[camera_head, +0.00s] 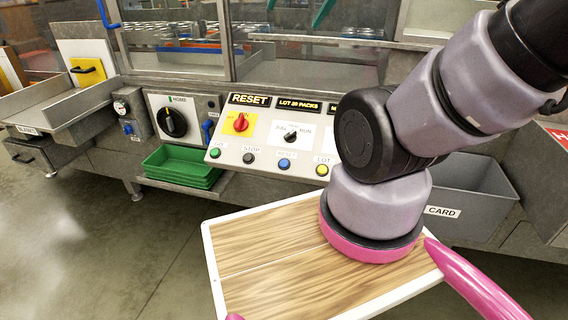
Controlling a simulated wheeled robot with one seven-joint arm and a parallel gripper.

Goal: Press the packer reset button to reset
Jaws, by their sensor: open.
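The packer control panel (262,144) is a white sloped panel at the middle of the machine front. A black sign reading RESET (248,99) stands above a red switch on a yellow plate (241,123). Along the panel's lower edge are a green button (215,153) labelled GO, a black button (248,158) labelled STOP, a blue button (284,163) with a label too faint to read surely, and a yellow button (322,169) labelled LOT.
A selector knob (291,136) sits right of the red switch. A big black knob (173,122) is on the left panel. Green trays (184,166) lie on a shelf below. A grey CARD bin (468,194) is at right. Open floor (90,240) lies at front left.

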